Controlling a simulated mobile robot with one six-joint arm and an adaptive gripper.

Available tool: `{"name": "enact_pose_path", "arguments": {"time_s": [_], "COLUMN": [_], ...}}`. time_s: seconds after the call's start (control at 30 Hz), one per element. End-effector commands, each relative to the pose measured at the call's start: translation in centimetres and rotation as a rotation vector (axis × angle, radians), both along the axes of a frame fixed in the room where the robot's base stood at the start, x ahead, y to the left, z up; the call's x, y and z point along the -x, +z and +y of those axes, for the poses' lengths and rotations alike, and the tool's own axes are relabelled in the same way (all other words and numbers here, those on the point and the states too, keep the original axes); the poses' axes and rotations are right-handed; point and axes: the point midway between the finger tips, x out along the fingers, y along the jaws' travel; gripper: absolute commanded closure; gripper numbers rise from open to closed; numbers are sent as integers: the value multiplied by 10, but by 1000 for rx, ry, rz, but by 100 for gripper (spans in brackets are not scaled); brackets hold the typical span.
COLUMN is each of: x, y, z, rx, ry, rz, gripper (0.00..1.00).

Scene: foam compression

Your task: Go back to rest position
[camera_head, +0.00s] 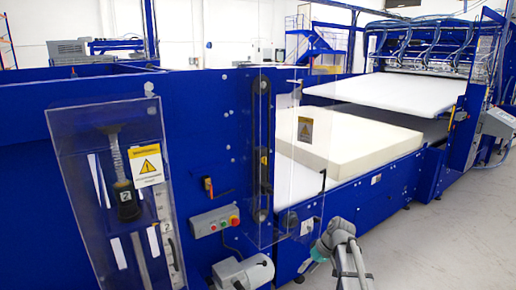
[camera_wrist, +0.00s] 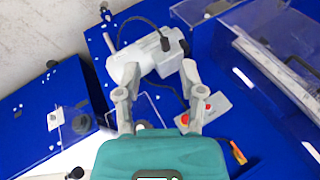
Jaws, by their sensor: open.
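My gripper (camera_wrist: 160,75) shows in the wrist view with its two grey fingers spread apart and nothing held between them. Behind the fingers is a white motor (camera_wrist: 135,65) on the blue machine side. In the head view my grey arm (camera_head: 343,250) rises from the bottom edge, right of centre, in front of the machine; its fingers cannot be made out there. A cream foam block (camera_head: 355,142) lies on the machine bed, below a raised white plate (camera_head: 400,95).
The control box (camera_head: 214,221) with a red button and the motor (camera_head: 243,271) stick out from the blue machine wall. Clear guards (camera_head: 120,190) stand at the left and centre. Grey floor (camera_head: 440,245) is open at the right.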

Motion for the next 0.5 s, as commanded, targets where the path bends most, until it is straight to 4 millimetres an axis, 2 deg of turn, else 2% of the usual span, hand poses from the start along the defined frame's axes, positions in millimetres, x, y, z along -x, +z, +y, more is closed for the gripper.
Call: {"name": "enact_pose_path", "arguments": {"time_s": [0.03, 0.2, 0.33, 0.5], "x": [30, 91, 126, 150], "y": [-9, -30, -38, -42], "z": [7, 10, 6, 1], "rx": [57, 266, 395, 495], "ry": [-33, -179, -281, -365], "rz": [27, 94, 108, 105], "gripper": [49, 49, 49, 49]}}
